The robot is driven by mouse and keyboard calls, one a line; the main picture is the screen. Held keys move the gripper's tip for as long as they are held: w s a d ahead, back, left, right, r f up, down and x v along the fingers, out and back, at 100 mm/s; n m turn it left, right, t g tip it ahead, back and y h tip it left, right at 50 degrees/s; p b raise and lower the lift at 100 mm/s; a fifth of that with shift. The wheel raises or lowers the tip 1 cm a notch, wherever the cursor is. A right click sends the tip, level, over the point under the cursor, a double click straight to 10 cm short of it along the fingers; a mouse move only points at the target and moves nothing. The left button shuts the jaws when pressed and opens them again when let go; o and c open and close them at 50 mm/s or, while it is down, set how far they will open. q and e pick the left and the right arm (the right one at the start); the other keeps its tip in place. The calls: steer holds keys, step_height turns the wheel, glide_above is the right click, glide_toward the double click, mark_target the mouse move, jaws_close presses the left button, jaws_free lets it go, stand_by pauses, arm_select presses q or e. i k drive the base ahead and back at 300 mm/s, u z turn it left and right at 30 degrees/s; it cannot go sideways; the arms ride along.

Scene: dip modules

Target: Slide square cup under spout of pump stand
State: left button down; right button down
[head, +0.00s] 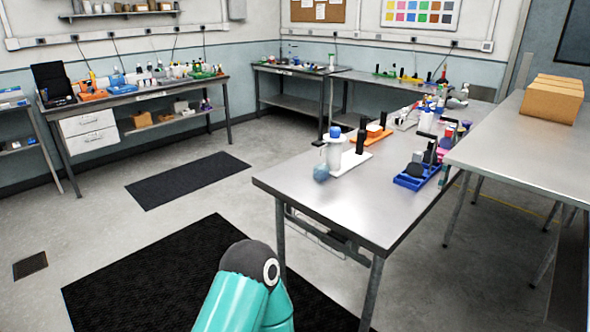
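A white stand with a bottle-like body and a blue top (335,150) is near the left end of the metal table in the middle right; it may be the pump stand. It has a flat white base and a black upright beside it. A small round bluish item (321,173) is at its left front, close to the table's edge. I cannot make out a square cup or the spout for certain at this size. Only a teal and dark link of my own arm shows at the bottom. Neither of my grippers is in view.
The metal table (345,205) has a bare front part. A blue tray (415,178) with dark items and an orange-based item (375,133) stand on it. Cardboard boxes (552,99) lie on the right table. Black mats (187,180) lie on open floor at left.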

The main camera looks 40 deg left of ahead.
mark_target(321, 173)
steer(key=u, duration=0.2)
steer(key=i, duration=0.95)
steer(key=u, duration=0.1)
